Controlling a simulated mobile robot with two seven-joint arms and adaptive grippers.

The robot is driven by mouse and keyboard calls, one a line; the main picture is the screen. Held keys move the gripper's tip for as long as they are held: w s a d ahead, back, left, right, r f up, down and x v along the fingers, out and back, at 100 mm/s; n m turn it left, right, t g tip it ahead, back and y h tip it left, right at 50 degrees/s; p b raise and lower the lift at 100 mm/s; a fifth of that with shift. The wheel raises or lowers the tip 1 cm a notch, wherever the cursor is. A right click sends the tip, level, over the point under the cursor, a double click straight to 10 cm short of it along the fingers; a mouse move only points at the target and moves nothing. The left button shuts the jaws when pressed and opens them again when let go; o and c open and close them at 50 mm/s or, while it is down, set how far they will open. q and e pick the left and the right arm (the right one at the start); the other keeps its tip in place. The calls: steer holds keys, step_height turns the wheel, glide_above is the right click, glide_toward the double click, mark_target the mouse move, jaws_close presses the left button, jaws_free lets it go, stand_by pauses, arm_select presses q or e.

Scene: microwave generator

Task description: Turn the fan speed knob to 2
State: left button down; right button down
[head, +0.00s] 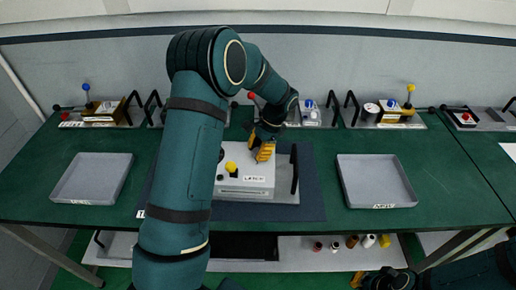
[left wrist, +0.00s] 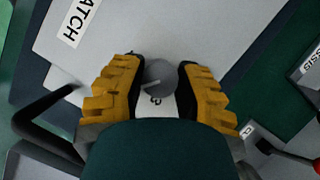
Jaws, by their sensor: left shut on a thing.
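The white generator box (head: 246,189) stands on a dark mat on the green table in the head view. My left gripper (head: 264,153) reaches down to its top panel from behind. In the left wrist view, its yellow fingers (left wrist: 160,85) are shut on a round grey knob (left wrist: 158,72), one finger on each side. A light pointer mark shows on the knob. A "3" is printed on the panel beside the knob, between the fingers; other scale numbers are hidden. My right gripper (head: 372,280) is at the bottom right of the head view, partly visible, away from the box.
A yellow button (head: 231,167) sits on the box's left part and a dark handle (head: 294,170) at its right side. Grey trays (head: 92,181) (head: 402,199) flank the mat (head: 311,207). Several devices with levers line the back of the table. Small bottles (head: 352,241) stand on a lower shelf.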

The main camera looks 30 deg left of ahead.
arm_select(q)
steer(key=shift+s+f+n, duration=0.1)
steer(key=shift+n, duration=0.5)
steer(key=c, duration=0.6)
jaws_free()
steer(key=shift+a, duration=0.1)
steer(key=v, duration=1.2)
steer(key=shift+w, duration=0.25)
steer(key=shift+a+f, duration=0.1)
steer(key=shift+a, duration=0.1)
